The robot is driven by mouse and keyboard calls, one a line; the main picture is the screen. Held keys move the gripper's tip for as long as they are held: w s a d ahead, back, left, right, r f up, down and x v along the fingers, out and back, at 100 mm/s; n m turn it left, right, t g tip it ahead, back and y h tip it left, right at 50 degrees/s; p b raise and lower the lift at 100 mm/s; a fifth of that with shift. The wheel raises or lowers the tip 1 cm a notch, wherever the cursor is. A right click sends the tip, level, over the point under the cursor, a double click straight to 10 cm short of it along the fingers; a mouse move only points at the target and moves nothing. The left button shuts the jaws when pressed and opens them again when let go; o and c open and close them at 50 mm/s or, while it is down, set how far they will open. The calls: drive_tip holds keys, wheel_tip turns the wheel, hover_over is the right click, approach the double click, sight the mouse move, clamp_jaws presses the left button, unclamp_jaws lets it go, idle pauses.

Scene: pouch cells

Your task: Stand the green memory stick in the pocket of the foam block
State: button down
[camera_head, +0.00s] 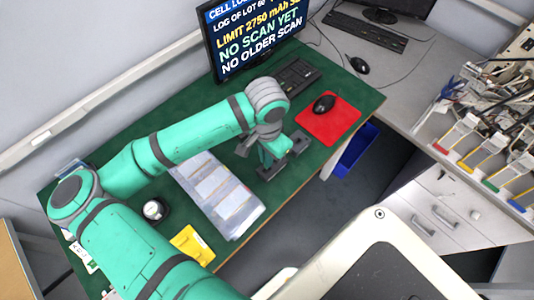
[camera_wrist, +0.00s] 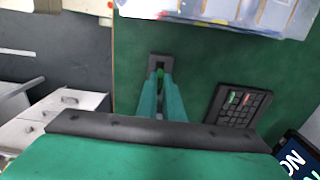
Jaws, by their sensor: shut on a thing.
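The dark foam block (camera_wrist: 158,59) lies on the green mat, straight ahead of my fingertips in the wrist view. In the head view it appears as a dark block (camera_head: 268,172) below my gripper, near the mat's front edge. My gripper (camera_wrist: 160,80) is shut on the green memory stick (camera_wrist: 160,71). Only a small green part of the stick shows between the fingertips, at the block's near side. My gripper (camera_head: 270,156) points down at the block in the head view. I cannot tell how far the stick is inside the pocket.
A tray of pouch cells (camera_head: 216,194) lies left of the block. A keypad (camera_wrist: 238,106) stands close to the monitor (camera_head: 257,35). A red mouse pad (camera_head: 331,119) with a black mouse is to the right. A blue bin (camera_head: 356,150) hangs beyond the edge.

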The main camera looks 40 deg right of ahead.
drive_tip(key=shift+f, duration=1.35)
drive_tip(key=c, duration=1.8)
unclamp_jaws()
wheel_tip(320, 180, up, 11)
drive_tip(key=shift+f, duration=0.1)
